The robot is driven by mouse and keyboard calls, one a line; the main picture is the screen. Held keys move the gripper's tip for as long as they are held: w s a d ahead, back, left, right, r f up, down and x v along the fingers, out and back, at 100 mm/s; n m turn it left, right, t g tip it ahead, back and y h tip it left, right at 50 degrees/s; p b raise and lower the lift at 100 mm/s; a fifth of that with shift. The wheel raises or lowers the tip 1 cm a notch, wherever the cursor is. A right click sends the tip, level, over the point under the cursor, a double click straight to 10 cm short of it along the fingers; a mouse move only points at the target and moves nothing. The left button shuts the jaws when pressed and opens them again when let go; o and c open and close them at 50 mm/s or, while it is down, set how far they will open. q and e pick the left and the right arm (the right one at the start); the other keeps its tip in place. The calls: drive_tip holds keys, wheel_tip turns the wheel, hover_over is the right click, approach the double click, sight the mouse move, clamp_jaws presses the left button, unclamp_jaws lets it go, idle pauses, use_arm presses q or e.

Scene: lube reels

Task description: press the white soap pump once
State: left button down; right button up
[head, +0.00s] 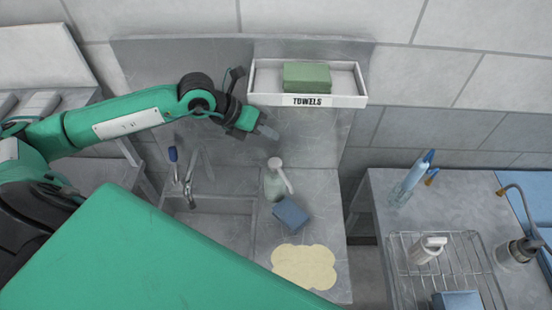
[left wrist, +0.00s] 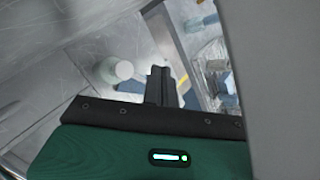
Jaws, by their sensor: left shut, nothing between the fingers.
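The white soap pump (head: 276,181) stands upright on the grey counter beside the sink, with a pale greenish bottle and a white head whose spout points down to the right. My left gripper (head: 267,132) is shut and empty, above and slightly left of the pump head, apart from it. In the left wrist view the shut fingers (left wrist: 159,86) show at the middle. A pale round shape (left wrist: 117,70) just left of them looks like the pump; its details are blurred. My right gripper is not in view.
A blue sponge (head: 291,215) and a cream cloth (head: 304,267) lie in front of the pump. The sink faucet (head: 187,185) stands left. A towels shelf (head: 260,86) with a green block (head: 307,77) hangs above. A wire rack with a white bottle (head: 428,249) is at right.

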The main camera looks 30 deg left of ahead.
use_arm(q)
drive_tip(key=shift+w+r, duration=0.3)
drive_tip(key=shift+r, duration=0.05)
drive_tip(key=b, duration=0.3)
hover_over(271, 163)
wheel_tip(271, 163, down, 8)
drive_tip(key=shift+r, duration=0.1)
drive_tip(key=shift+s+f+b, duration=0.15)
drive_tip(key=shift+f+b, duration=0.45)
drive_tip(key=shift+b, duration=0.2)
drive_tip(key=shift+f, duration=0.15)
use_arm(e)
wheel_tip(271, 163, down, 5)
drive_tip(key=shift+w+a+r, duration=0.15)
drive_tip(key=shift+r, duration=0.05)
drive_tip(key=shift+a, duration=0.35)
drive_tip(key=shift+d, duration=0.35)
